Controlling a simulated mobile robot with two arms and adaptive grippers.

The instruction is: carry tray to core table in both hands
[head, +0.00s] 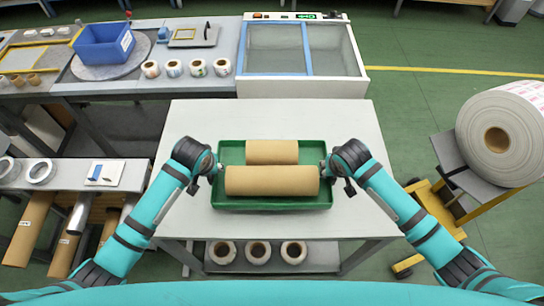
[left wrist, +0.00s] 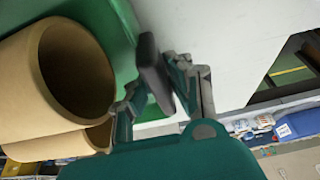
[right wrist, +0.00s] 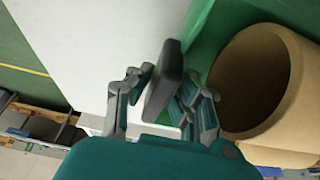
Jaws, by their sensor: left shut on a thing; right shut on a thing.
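The green tray (head: 272,207) sits over the white table (head: 350,118) in the head view, with two brown cardboard cores lying across it. The shorter core (head: 272,151) is at the back and the longer, thicker core (head: 272,181) is in front. The wrist views show the tray wall beside the fingers on the left (left wrist: 122,30) and on the right (right wrist: 205,40). I cannot tell whether the tray touches the tabletop.
A shelf under the table holds several small rolls (head: 258,252). A back bench carries a blue bin (head: 103,43), label rolls and a glass-lidded machine (head: 303,50). Loose cores (head: 28,228) lie at lower left.

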